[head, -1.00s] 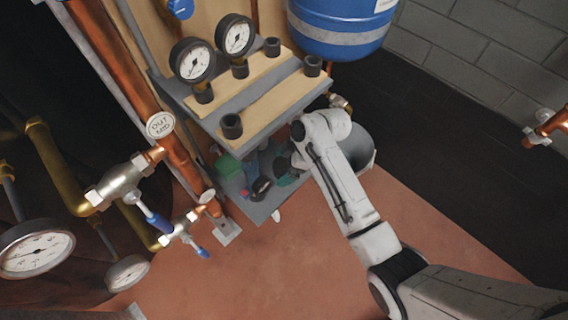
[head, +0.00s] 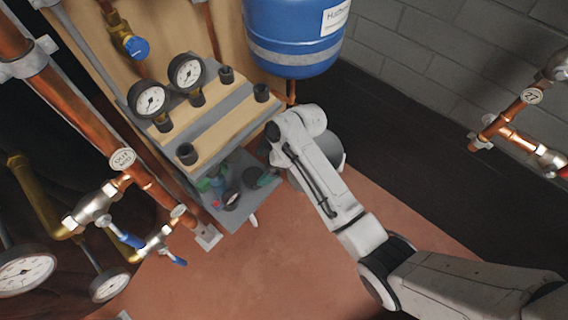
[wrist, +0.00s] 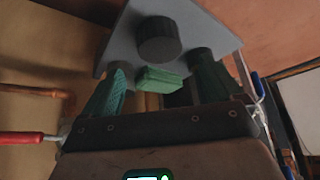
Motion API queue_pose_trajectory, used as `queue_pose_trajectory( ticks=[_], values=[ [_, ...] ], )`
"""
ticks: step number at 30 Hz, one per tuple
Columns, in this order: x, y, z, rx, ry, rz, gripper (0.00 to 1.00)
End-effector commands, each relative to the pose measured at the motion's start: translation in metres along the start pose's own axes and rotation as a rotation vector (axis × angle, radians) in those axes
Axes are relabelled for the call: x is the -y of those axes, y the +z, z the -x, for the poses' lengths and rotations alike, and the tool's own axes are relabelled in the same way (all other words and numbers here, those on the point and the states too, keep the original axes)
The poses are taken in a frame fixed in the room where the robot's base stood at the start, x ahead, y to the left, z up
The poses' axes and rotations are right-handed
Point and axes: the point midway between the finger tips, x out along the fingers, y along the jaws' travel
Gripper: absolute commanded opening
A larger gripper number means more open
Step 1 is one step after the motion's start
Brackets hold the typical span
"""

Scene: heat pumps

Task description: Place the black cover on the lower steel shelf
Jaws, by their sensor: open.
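The lower steel shelf (head: 235,212) is a grey plate under the upper shelf in the head view. It also shows in the wrist view (wrist: 112,50). A black ribbed cylindrical cover (wrist: 158,42) sits on this grey plate in the wrist view, beyond and between my fingertips and apart from them. My gripper (wrist: 158,85) is open, with green finger pads left and right. A green block (wrist: 158,78) shows between the fingers, nearer than the cover.
The upper shelf (head: 215,125) has wooden strips with two dial gauges (head: 150,98) and several black covers (head: 187,153). A dial (head: 231,200) and green and red items lie on the lower shelf. A blue tank (head: 293,35) hangs behind; copper pipes (head: 90,125) stand left. The floor in front is open.

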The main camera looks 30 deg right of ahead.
Motion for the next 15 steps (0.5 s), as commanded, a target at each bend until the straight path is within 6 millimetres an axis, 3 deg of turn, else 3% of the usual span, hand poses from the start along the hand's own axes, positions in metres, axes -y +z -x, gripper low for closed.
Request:
queue_pose_trajectory(
  ticks=[10, 13, 15],
  values=[
    [0.007, 0.002, 0.000, 0.007, -0.002, -0.022, 0.93],
    [0.025, 0.011, 0.001, 0.028, 0.000, -0.091, 0.93],
    [0.048, 0.025, 0.005, 0.058, 0.008, -0.187, 0.93]
  ],
)
